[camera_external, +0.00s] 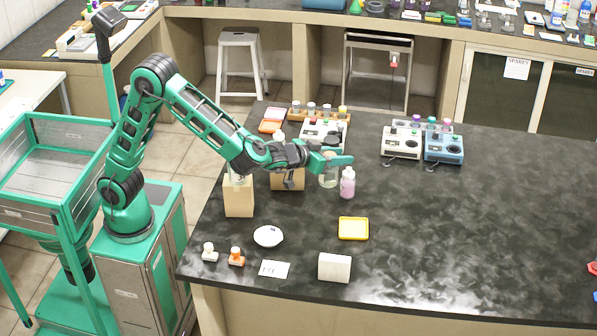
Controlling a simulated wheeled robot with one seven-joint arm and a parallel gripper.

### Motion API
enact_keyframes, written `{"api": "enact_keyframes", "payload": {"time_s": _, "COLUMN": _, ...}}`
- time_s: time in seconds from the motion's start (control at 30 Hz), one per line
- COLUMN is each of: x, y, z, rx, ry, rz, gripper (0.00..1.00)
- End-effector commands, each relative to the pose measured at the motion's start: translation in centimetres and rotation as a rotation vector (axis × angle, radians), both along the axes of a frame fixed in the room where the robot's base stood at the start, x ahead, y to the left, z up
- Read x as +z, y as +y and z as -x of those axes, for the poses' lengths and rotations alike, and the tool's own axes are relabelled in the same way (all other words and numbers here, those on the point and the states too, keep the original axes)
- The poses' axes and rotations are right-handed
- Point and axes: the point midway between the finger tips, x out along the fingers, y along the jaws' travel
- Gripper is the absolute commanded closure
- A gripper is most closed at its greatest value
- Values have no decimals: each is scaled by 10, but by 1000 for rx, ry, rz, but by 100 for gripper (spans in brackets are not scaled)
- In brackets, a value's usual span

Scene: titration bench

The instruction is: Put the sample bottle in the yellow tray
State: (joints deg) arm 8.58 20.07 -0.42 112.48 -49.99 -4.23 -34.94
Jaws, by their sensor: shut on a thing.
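The yellow tray (353,237) lies flat and empty on the dark bench, in front of my gripper. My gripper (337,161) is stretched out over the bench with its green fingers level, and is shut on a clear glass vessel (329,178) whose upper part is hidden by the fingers. A bottle with pink liquid and a pale cap (347,184) stands upright just to the right of the clear vessel. I cannot tell which of the two is the sample bottle, or whether the clear vessel touches the bench.
A white dish (268,236) lies left of the tray. Wooden blocks (239,197) and instruments (402,141) stand farther back. The bench right of the tray is clear.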

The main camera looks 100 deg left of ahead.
Motion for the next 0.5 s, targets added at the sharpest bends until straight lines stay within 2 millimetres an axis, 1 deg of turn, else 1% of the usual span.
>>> {"api": "enact_keyframes", "payload": {"time_s": 0.03, "x": 3, "y": 8, "z": -11, "rx": -5, "ry": -4, "rz": 0, "gripper": 96}}
{"api": "enact_keyframes", "payload": {"time_s": 0.1, "x": 6, "y": 13, "z": -23, "rx": -20, "ry": -6, "rz": 0, "gripper": 96}}
{"api": "enact_keyframes", "payload": {"time_s": 0.2, "x": 5, "y": 14, "z": -35, "rx": -33, "ry": -7, "rz": -2, "gripper": 96}}
{"api": "enact_keyframes", "payload": {"time_s": 0.27, "x": 2, "y": 8, "z": -41, "rx": -38, "ry": -6, "rz": -3, "gripper": 96}}
{"api": "enact_keyframes", "payload": {"time_s": 0.5, "x": -26, "y": -32, "z": -65, "rx": -41, "ry": -5, "rz": -4, "gripper": 96}}
